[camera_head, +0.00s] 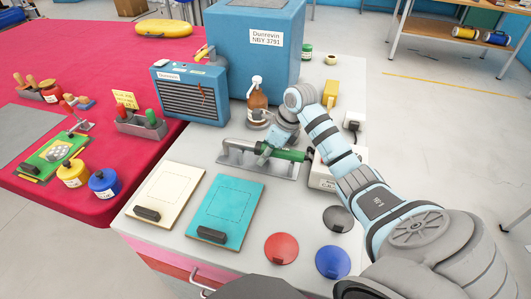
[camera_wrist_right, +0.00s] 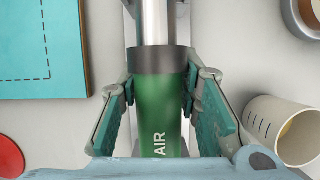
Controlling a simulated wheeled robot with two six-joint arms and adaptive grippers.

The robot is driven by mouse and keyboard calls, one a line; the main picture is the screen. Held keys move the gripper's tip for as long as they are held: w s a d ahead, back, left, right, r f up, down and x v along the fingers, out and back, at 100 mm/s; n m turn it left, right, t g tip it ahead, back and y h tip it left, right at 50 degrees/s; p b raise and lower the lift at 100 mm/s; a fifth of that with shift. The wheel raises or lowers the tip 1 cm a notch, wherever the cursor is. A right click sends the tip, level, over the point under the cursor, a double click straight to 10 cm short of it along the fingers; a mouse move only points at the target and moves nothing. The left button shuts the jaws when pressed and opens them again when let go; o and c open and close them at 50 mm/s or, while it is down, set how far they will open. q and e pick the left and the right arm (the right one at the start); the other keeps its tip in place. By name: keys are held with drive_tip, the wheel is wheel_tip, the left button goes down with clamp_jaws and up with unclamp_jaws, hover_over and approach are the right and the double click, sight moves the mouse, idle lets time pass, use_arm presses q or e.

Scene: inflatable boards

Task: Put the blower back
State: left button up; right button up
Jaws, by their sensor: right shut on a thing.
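The blower (camera_head: 291,154) has a green body marked AIR and a silver nozzle. In the head view it lies roughly level above a grey metal holder (camera_head: 262,170) on the grey-white bench. I cannot tell whether it touches the holder. My right gripper (camera_head: 275,148) is shut on the blower's green body. The wrist view shows both teal-padded fingers (camera_wrist_right: 158,95) along the sides of the green body (camera_wrist_right: 158,115), with the nozzle (camera_wrist_right: 155,22) pointing away. My left gripper is not in view.
A cream board (camera_head: 165,198) and a teal board (camera_head: 225,212) lie in front. Red (camera_head: 281,249), blue (camera_head: 333,262) and black discs (camera_head: 338,219) lie nearby. A brown spray bottle (camera_head: 257,100) and large blue box (camera_head: 245,70) stand behind. A white cup (camera_wrist_right: 275,128) lies close by.

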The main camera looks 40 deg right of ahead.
sight(262, 144)
drive_tip(key=shift+f, duration=0.15)
idle(0.4)
drive_tip(key=o, duration=1.2)
drive_tip(key=o, duration=0.5)
drive_tip(key=shift+r+p, duration=2.35)
drive_tip(key=shift+r, duration=0.7)
